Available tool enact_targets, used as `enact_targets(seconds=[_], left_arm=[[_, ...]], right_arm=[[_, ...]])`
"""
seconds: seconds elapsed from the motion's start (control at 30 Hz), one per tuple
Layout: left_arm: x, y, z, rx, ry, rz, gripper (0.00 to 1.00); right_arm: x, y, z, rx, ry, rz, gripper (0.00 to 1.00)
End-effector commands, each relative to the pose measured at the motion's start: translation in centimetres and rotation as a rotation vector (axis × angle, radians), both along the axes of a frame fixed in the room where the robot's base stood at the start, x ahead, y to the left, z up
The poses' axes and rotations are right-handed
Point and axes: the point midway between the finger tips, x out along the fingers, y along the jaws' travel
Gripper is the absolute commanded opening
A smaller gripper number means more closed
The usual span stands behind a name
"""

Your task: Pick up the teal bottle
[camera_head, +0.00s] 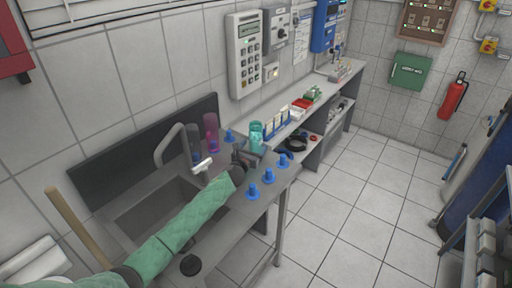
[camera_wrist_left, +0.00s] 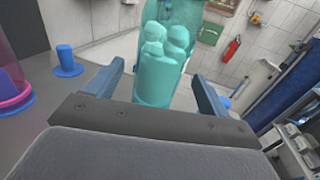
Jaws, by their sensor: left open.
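The teal bottle (camera_head: 257,138) is translucent and stands upright on the grey counter, just beyond the sink. My left gripper (camera_head: 248,153) is at its near side in the head view and partly hides its lower part. In the left wrist view the teal bottle (camera_wrist_left: 165,65) rises in front of the palm. The open left gripper (camera_wrist_left: 160,78) has one finger on each side of it, with gaps showing. The bottle's base is hidden behind the gripper body. My right gripper is in neither view.
Several blue stoppers (camera_head: 268,175) stand near the counter's front edge. A pink bottle (camera_head: 211,132) and a dark bluish bottle (camera_head: 194,145) stand behind the tap (camera_head: 170,148). A rack of tubes (camera_head: 277,123) is beyond the teal bottle. The tiled floor (camera_head: 365,210) is clear.

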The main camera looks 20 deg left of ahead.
Motion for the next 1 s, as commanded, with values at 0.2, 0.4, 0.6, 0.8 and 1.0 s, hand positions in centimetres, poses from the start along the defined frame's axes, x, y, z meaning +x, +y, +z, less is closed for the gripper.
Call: enact_targets(seconds=[0.2,0.4,0.6,0.8,1.0], left_arm=[[1.34,-0.12,0.07,0.0,0.0,0.0,0.8],[1.35,-0.13,0.12,0.0,0.0,0.0,0.8],[1.33,-0.12,0.11,0.0,0.0,0.0,0.42],[1.34,-0.11,0.14,0.0,-0.001,0.0,0.27],[1.4,0.03,0.42,0.001,-0.001,0.001,0.27]], right_arm=[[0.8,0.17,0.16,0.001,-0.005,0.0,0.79],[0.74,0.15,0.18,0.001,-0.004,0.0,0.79],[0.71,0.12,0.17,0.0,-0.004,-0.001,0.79],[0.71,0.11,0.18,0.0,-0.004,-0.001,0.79],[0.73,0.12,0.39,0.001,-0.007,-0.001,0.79]])
